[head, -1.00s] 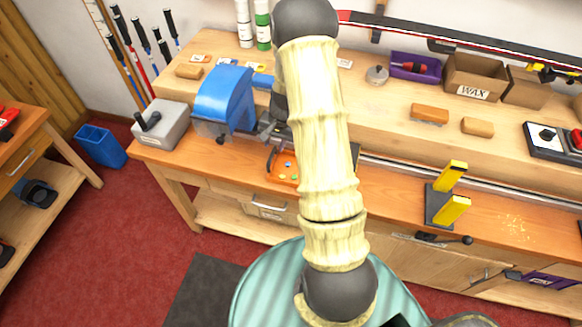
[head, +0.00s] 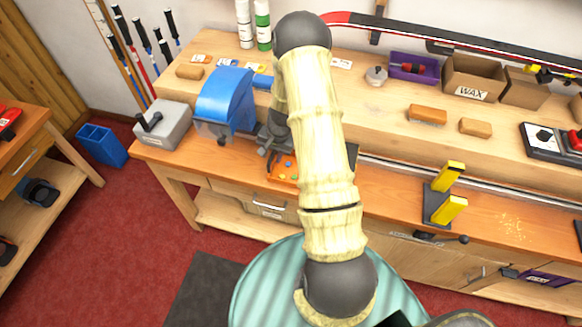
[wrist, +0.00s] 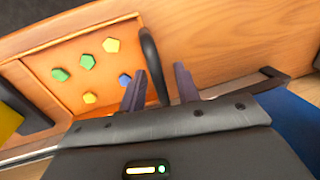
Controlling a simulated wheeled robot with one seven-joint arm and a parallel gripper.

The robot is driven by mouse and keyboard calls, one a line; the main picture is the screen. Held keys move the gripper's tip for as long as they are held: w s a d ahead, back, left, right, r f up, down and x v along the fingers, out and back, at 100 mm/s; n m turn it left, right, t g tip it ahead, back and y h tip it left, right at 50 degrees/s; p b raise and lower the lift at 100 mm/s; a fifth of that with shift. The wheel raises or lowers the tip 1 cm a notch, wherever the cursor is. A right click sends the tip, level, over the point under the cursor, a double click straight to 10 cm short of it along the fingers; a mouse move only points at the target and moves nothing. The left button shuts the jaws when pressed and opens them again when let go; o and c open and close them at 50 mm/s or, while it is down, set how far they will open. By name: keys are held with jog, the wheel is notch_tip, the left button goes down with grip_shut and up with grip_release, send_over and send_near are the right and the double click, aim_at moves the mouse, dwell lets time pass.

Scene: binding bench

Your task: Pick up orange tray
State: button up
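The orange tray (wrist: 72,75) fills the upper left of the wrist view, with several small green, yellow and blue pieces in it. A dark curved handle (wrist: 147,48) stands at its right end. My gripper (wrist: 160,70) is open, and the handle shows between its two fingers. I cannot tell whether either finger touches it. In the head view the tray (head: 279,177) lies on the bench, partly hidden behind my arm; the gripper cannot be made out clearly there.
A blue-hooded grey machine (head: 225,98) stands left of the tray. A yellow-and-black stand (head: 442,195) is to the right on the orange-brown bench (head: 390,190). The raised shelf behind holds brown blocks (head: 427,114) and a wax box (head: 473,77).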

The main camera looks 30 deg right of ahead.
dwell(0.4)
grip_shut()
jog(key=shift+r, duration=0.1)
notch_tip(320, 180, up, 10)
jog(key=shift+f+b, duration=0.1)
jog(key=shift+b, duration=0.75)
